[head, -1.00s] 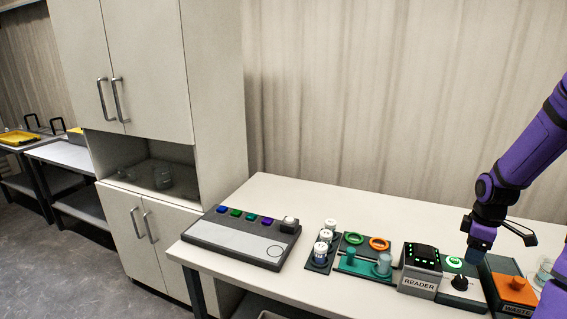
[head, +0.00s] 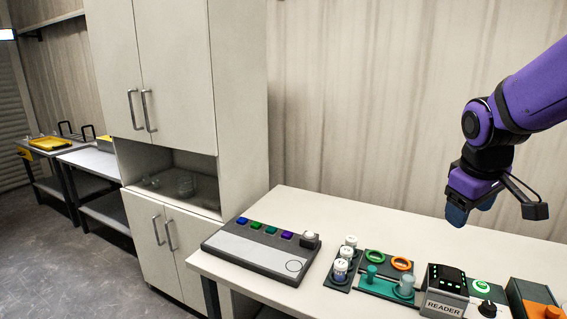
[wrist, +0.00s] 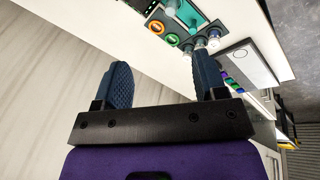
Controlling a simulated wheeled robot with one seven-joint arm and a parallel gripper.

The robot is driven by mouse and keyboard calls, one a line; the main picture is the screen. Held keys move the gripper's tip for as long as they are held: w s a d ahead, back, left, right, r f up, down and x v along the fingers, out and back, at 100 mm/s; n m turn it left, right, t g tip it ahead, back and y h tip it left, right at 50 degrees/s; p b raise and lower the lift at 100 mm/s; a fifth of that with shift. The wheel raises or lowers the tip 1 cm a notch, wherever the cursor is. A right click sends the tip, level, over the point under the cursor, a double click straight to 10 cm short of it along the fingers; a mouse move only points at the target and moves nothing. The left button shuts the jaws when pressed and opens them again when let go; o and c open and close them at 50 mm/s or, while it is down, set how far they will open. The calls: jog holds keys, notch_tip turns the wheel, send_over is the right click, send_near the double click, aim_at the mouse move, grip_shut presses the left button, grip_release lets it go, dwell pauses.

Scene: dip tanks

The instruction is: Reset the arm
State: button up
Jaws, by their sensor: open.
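My gripper (head: 470,207) is raised above the right part of the white table (head: 420,236), over the reader, clear of everything on it. In the wrist view my gripper (wrist: 164,85) shows two blue ridged fingers spread wide apart with nothing between them. My purple arm comes in from the right edge of the head view.
A grey panel with coloured buttons (head: 258,251) lies at the table's left. Right of it are a rack of white-capped vials (head: 341,270), a green stand (head: 384,286), the black reader (head: 444,293) and an orange-topped box (head: 535,298). A tall cabinet (head: 172,70) stands behind left.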

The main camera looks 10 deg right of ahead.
jog(key=s+a+r+m+t+y, duration=0.2)
jog(key=s+a+r, duration=0.4)
jog(key=s+a, duration=0.4)
jog(key=shift+s+m+t, duration=0.4)
jog(key=shift+s+m, duration=0.1)
jog(key=shift+s, duration=0.15)
